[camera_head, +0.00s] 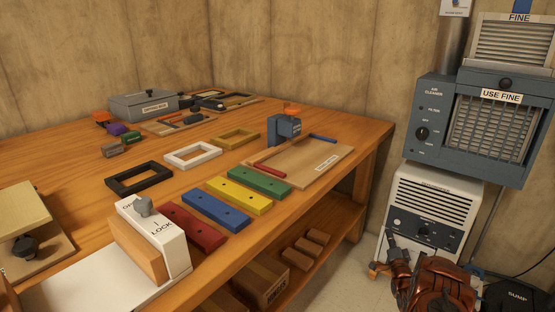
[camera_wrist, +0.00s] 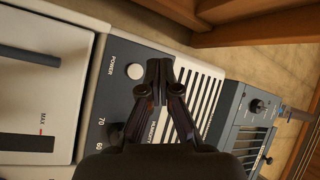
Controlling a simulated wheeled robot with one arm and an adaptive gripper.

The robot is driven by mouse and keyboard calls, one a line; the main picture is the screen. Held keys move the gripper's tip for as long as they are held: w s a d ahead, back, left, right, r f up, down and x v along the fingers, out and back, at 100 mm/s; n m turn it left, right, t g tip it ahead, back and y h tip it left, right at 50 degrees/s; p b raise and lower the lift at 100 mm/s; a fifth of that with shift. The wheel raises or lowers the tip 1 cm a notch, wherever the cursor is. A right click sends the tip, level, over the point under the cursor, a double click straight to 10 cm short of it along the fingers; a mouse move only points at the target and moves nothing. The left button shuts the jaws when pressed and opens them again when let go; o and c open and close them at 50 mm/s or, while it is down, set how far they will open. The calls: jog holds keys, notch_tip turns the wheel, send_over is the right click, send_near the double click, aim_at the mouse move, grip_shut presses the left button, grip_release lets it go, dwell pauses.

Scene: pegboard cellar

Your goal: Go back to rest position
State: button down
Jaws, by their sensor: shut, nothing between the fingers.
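My gripper (camera_wrist: 157,82) is shut and empty in the wrist view, with its fingertips together. It is in front of the dark control panel (camera_wrist: 116,100) of a white dehumidifier, seen sideways. A round power button (camera_wrist: 134,71) and a humidity scale marked 60 and 70 show beside the fingers. Whether the fingertips touch the panel, I cannot tell. In the head view my copper-coloured arm is low at the right, in front of the dehumidifier (camera_head: 437,195), and hides its lower part.
A blue-grey air cleaner (camera_head: 428,105) hangs above the dehumidifier. The wooden workbench (camera_head: 330,118) fills the left and middle, with coloured bars, frames and a white lock block (camera_head: 168,228) on it. Cartons (camera_head: 260,284) sit on its lower shelf. A black sump unit (camera_head: 510,296) stands at bottom right.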

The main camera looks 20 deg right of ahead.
jog(key=w+a+r+n+g+y+p, duration=0.1)
jog(key=w+a+r+n+g+p, duration=0.25)
jog(key=r, duration=0.55)
jog(key=w+a+r+g+y+p, duration=0.1)
jog(key=w+a+r+g+p, duration=0.2)
jog(key=r+p, duration=0.45)
jog(key=s+a+r+n+g+y+p, duration=0.1)
jog(key=s+a+r+n+g+p, duration=0.1)
jog(key=s+a+r+p, duration=0.4)
jog(key=s+a+r+n+g+p, duration=0.2)
jog(key=a+r, duration=0.7)
jog(key=r, duration=0.2)
jog(key=s+a+r+n+g+y+p, duration=0.1)
jog(key=s+a+r+g+p, duration=0.1)
jog(key=s+a+r+p, duration=0.4)
jog(key=s+a+r+n+g+y+p, duration=0.1)
jog(key=s+a+r+p, duration=0.3)
jog(key=s, duration=0.9)
jog(key=s+a+r+n+g+y+p, duration=0.1)
jog(key=s+a+r+n+g+p, duration=0.3)
jog(key=s+a+r, duration=0.6)
jog(key=s+a+r+n+g+y+p, duration=0.1)
jog(key=s+a+r, duration=0.7)
jog(key=s, duration=0.9)
jog(key=n+g+p, duration=0.1)
jog(key=g+p, duration=0.1)
jog(key=p, duration=0.1)
jog(key=shift+a+n, duration=0.15)
jog(key=shift+n, duration=0.2)
